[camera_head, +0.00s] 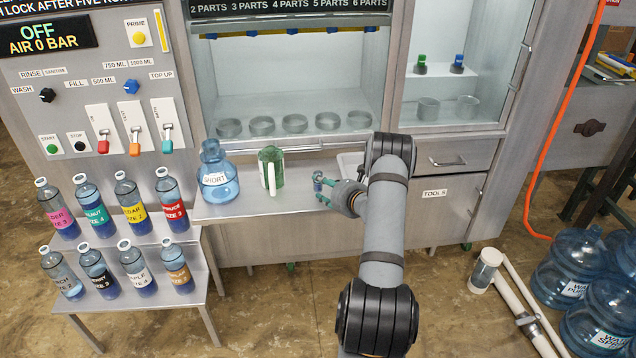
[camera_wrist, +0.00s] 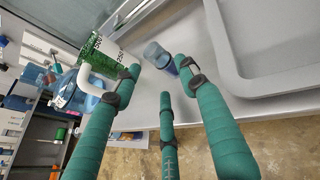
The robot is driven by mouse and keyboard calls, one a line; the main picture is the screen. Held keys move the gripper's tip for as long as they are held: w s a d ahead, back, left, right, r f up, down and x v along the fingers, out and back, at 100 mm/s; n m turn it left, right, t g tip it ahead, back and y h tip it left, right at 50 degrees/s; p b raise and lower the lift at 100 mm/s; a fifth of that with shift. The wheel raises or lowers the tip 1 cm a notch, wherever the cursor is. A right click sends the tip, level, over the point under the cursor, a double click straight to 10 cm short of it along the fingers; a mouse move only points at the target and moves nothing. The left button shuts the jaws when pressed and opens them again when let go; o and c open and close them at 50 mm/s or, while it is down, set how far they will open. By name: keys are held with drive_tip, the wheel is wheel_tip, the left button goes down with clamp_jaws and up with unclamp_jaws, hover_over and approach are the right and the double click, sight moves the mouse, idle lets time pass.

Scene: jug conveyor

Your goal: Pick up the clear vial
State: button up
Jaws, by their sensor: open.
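A small clear vial, bluish toward one end, stands on the metal counter just beyond my fingertips; it shows in the wrist view (camera_wrist: 156,57) and as a small bluish shape in the head view (camera_head: 317,180). My gripper (camera_head: 326,189) has teal fingers and reaches in low from the right over the counter. In the wrist view, my gripper (camera_wrist: 158,82) is open, with its fingers spread and the vial in line with the gap between the upper two. Nothing is held. Whether a fingertip touches the vial cannot be told.
A green measuring jug (camera_head: 276,172) with a white handle stands left of the vial. A blue bottle marked SHORT (camera_head: 216,180) stands farther left. A pale tray (camera_head: 349,160) lies behind my gripper. Capped vials (camera_head: 457,65) stand on a cabinet shelf. Labelled bottles fill the left stand.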

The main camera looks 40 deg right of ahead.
drive_tip(key=shift+p+x, duration=0.55)
drive_tip(key=shift+x, duration=1.75)
drive_tip(key=shift+d+r, duration=0.1)
drive_tip(key=shift+r, duration=0.1)
drive_tip(key=c, duration=0.4)
drive_tip(key=c, duration=0.5)
